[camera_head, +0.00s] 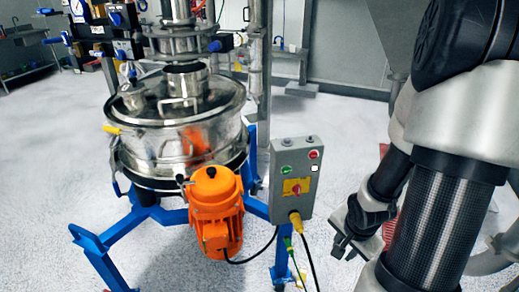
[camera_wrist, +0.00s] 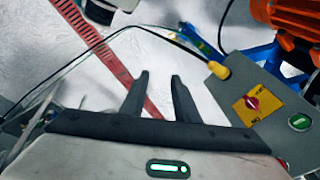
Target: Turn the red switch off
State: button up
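The red switch (camera_head: 296,189) is a small rotary knob on a yellow plate, low on the front of the grey control box (camera_head: 279,207). The switch also shows in the wrist view, on the right (camera_wrist: 252,102). My gripper (camera_head: 339,243) is to the right of the box in the head view, lower than the switch and apart from it. In the wrist view my gripper (camera_wrist: 160,78) has its two dark fingers parted with nothing between them, so it is open. The fingers lie to the left of the box there.
A red button (camera_head: 314,154) and a green button (camera_head: 287,170) sit above the switch. Cables hang from a yellow connector (camera_head: 295,218) under it. The steel sifter (camera_head: 170,150), orange motor (camera_head: 213,205) and blue frame (camera_head: 92,242) stand left. Pale floor is open at far left.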

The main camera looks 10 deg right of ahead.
jog(key=a+f+m+t+y+b, duration=0.2)
jog(key=a+f+m+y, duration=0.15)
jog(key=f, duration=0.65)
jog(key=m+t+h+b, duration=0.3)
jog(key=m+t+b, duration=0.2)
jog(key=m+t, duration=1.1)
send_near(299, 189)
jog(key=w+r+m+g+b, duration=0.1)
jog(key=w, duration=0.1)
jog(key=w+r+m+g, duration=0.1)
jog(key=w, duration=0.2)
jog(key=w+m+g+b, duration=0.1)
jog(key=w, duration=0.1)
jog(key=shift+w+d+r+y+b, duration=0.2)
jog(key=shift+w+r+y+b, duration=0.05)
jog(key=shift+w+r+b, duration=0.15)
grip_shut()
